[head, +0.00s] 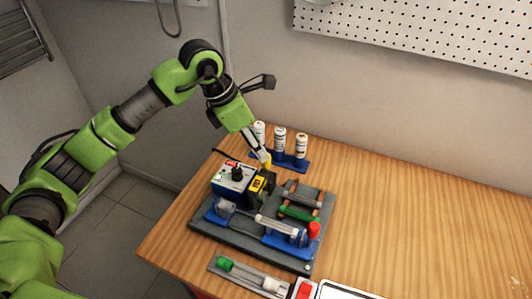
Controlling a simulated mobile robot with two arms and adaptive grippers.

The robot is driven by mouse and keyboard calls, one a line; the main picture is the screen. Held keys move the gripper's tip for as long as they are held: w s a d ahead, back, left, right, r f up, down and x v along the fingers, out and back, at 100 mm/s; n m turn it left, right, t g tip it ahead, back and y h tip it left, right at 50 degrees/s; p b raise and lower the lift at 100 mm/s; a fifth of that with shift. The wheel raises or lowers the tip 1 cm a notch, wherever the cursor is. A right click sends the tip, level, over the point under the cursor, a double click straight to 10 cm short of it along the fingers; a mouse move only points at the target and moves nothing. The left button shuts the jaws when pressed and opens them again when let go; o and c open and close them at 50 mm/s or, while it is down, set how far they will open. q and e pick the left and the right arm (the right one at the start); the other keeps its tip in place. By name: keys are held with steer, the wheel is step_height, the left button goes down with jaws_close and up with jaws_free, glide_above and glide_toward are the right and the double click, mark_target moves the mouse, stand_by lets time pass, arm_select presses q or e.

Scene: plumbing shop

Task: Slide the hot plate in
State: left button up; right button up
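A black and yellow block (261,186), which looks like the hot plate unit, sits at the back of a dark grey base (238,242) on the bench. It is beside a blue and white box with a black knob (234,178). A clear pipe (275,224) lies across the front of the base between blue holders, with a red knob (314,230) at its right end. My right gripper is not in view.
A blue rack (296,165) with three white bottles stands behind the base. Grey and green rods (299,213) lie on its right side. A grey tray (223,263) and a white-rimmed panel (340,291) are in front. The wooden bench (420,230) is clear to the right.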

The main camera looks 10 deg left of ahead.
mark_target(260, 183)
arm_select(q)
steer(key=p+x, duration=0.1)
steer(key=x, duration=0.4)
steer(key=shift+w+d+f, duration=0.1)
steer(key=shift+w+f, duration=0.05)
steer(key=shift+f, duration=0.15)
steer(key=shift+d+f+p, duration=0.15)
steer(key=shift+f+p, duration=0.2)
steer(key=shift+f, duration=0.05)
steer(key=shift+w+f, duration=0.1)
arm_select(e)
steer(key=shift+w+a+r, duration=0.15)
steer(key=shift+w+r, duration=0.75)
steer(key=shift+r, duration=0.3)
arm_select(q)
jaws_close()
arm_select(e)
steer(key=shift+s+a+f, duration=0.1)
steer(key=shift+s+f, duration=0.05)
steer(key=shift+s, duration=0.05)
